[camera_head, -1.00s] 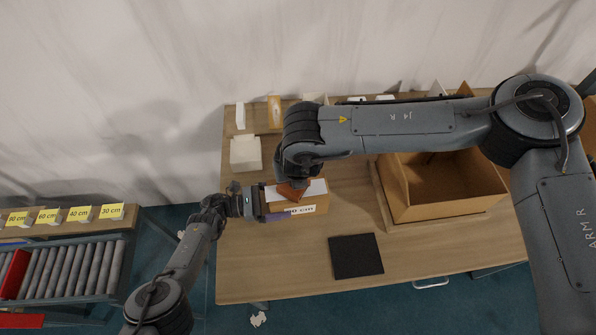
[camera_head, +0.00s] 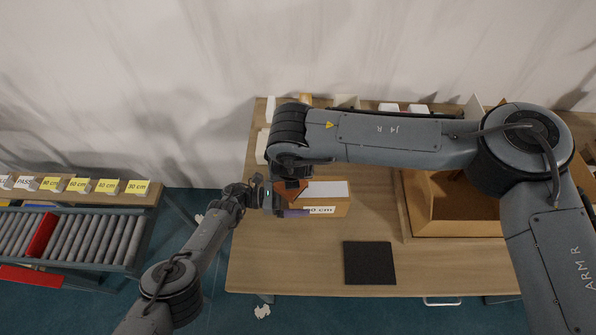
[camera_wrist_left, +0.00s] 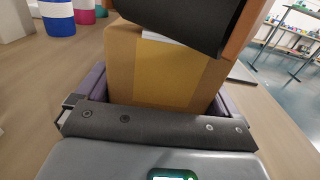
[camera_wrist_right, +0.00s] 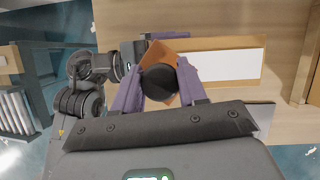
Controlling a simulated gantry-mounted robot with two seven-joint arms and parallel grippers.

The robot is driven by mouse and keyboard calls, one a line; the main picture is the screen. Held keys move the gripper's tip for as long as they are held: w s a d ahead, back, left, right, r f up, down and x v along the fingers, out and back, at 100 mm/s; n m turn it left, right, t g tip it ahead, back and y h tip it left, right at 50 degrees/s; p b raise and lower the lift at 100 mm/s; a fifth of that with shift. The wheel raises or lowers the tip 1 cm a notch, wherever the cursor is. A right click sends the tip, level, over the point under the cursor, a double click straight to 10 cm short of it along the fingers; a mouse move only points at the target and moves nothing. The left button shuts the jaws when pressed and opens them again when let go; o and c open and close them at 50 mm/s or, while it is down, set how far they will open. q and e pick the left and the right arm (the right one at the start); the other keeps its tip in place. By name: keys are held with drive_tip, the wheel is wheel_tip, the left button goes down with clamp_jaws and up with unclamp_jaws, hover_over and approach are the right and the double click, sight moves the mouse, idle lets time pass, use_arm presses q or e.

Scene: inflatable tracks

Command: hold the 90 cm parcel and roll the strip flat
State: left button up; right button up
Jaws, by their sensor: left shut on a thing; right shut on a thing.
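The parcel (camera_head: 338,204) is a brown cardboard box with a label (camera_head: 320,210) ending in "0 cm", lying on the table. A white strip (camera_head: 328,188) lies along its top and looks flat in the right wrist view (camera_wrist_right: 230,65). My left gripper (camera_head: 283,207) is shut on the parcel's left end; its purple fingers flank the box in the left wrist view (camera_wrist_left: 160,95). My right gripper (camera_wrist_right: 158,78) is shut on a tool with a round black knob and an orange-brown body (camera_head: 291,190), over the parcel's left end. Contact between tool and strip is hidden.
A black mat (camera_head: 369,263) lies on the table (camera_head: 285,265) right and front of the parcel. A large open carton (camera_head: 455,228) stands at the right. White boxes line the back edge. A roller conveyor (camera_head: 90,237) with yellow length cards stands at the left.

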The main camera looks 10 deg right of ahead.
use_arm(q)
drive_tip(key=shift+f, duration=0.15)
use_arm(e)
drive_tip(key=shift+a+f, duration=0.1)
drive_tip(key=shift+f, duration=0.05)
drive_tip(key=shift+s+d+r, duration=0.1)
drive_tip(key=shift+s+d, duration=0.05)
drive_tip(key=shift+d, duration=1.8)
drive_tip(key=shift+s+d+r, duration=0.1)
drive_tip(key=shift+s+d, duration=0.05)
drive_tip(key=shift+d, duration=1.75)
drive_tip(key=shift+s+d+f, duration=0.15)
drive_tip(key=shift+d, duration=1.75)
wheel_tip(320, 180, up, 6)
wheel_tip(320, 180, up, 3)
drive_tip(key=shift+r, duration=0.1)
